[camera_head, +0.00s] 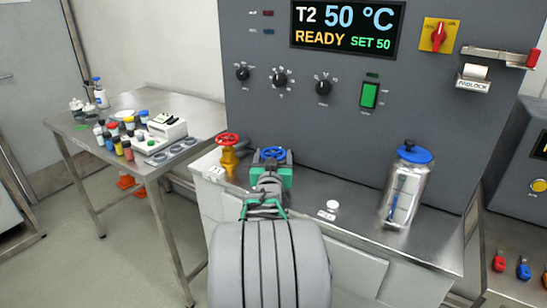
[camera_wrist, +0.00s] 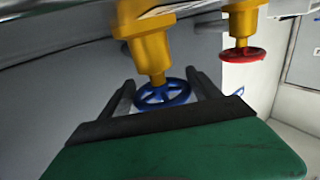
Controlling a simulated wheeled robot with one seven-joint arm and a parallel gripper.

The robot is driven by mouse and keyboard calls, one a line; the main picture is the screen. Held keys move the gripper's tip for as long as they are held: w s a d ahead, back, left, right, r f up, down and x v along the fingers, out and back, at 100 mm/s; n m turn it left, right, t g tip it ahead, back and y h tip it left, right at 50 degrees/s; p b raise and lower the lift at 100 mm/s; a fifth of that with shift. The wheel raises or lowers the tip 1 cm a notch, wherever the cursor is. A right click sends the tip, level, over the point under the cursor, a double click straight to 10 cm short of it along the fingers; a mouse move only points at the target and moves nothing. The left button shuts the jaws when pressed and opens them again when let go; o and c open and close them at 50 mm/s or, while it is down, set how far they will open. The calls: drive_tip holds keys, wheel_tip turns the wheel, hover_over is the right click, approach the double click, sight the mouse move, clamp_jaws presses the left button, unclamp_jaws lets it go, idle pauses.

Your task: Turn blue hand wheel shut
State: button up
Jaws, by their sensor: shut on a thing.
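The blue hand wheel (camera_wrist: 163,94) sits on a yellow valve body (camera_wrist: 151,52) in the wrist view, which shows the scene upside down. In the head view the blue wheel (camera_head: 273,153) is just beyond my gripper, on the steel counter, and the arm hides most of its valve. My gripper (camera_wrist: 163,92) has its two dark fingers on either side of the blue wheel, shut on its rim. The green gripper body fills the lower wrist view. How far the wheel is turned cannot be told.
A red hand wheel (camera_head: 228,140) on a yellow valve stands close left of the blue one. A steel flask with a blue lid (camera_head: 407,185) stands to the right on the counter. The grey control panel (camera_head: 310,115) rises behind. A side table (camera_head: 95,130) holds bottles.

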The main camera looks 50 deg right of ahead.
drive_tip(key=shift+w+f, duration=0.1)
drive_tip(key=shift+f, duration=0.05)
drive_tip(key=m+g+b, duration=0.1)
drive_tip(key=b, duration=0.1)
drive_tip(key=m+g+h+b, duration=0.1)
drive_tip(key=g+b, duration=0.1)
drive_tip(key=b, duration=0.1)
drive_tip(key=shift+w+a+f+h+b, duration=0.1)
drive_tip(key=shift+f+h+b, duration=0.2)
drive_tip(key=shift+f, duration=0.05)
drive_tip(key=m+g+b, duration=0.2)
drive_tip(key=b, duration=0.1)
drive_tip(key=shift+g+h, duration=0.3)
drive_tip(key=shift+h, duration=0.1)
drive_tip(key=g, duration=0.1)
drive_tip(key=m+g+b, duration=0.2)
drive_tip(key=shift+r+g+h, duration=0.25)
drive_tip(key=shift+g+h, duration=0.05)
drive_tip(key=shift+g, duration=0.1)
drive_tip(key=shift+s+r+m+g, duration=0.1)
drive_tip(key=shift+r+m+g, duration=0.05)
drive_tip(key=shift+m+g, duration=0.75)
drive_tip(key=shift+s+r+m+g, duration=0.1)
drive_tip(key=shift+m+g, duration=0.5)
drive_tip(key=shift+g, duration=0.8)
drive_tip(key=o, duration=1.4)
drive_tip(key=shift+s, duration=0.1)
drive_tip(key=shift+c, duration=0.2)
